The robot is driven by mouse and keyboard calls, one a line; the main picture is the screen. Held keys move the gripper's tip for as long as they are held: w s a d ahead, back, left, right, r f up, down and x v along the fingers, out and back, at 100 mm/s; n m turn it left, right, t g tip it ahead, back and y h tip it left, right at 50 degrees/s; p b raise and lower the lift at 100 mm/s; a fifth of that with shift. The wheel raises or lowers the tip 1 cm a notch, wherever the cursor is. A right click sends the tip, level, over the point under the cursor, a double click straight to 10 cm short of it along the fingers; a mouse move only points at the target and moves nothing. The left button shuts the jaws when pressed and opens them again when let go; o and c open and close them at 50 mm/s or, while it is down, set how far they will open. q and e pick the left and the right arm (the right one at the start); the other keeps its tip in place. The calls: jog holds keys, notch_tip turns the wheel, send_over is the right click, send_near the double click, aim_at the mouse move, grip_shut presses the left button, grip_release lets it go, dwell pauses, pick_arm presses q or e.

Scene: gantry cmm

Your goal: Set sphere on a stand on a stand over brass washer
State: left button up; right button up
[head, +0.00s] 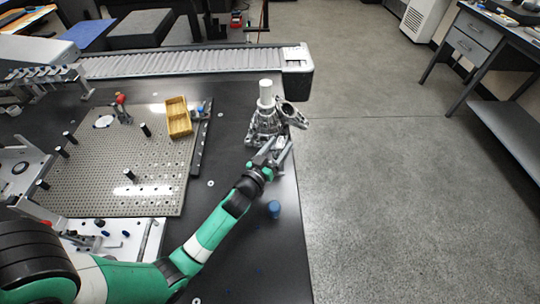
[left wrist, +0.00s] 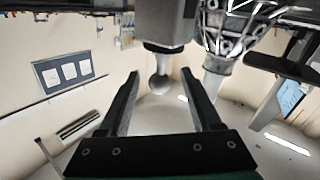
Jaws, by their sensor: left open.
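In the left wrist view, which looks upside down, the sphere on a stand (left wrist: 160,84) shows as a grey ball on a pale stem above a dark block. It appears between my open left fingers (left wrist: 160,88), beyond their tips, with no visible contact. In the head view my left gripper (head: 279,149) is at the right side of the black table, just in front of a metal lattice fixture. The sphere on a stand cannot be told clearly there among the gripper and fixture. I cannot make out the brass washer in either view. My right gripper is not in view.
The lattice fixture (head: 264,126) with a white cylinder (head: 265,92) stands close beyond my left gripper.

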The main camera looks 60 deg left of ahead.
pick_arm(q)
jog(key=v, duration=0.8)
jog(key=shift+s+d+b, duration=0.2)
jog(key=shift+s+b, duration=0.1)
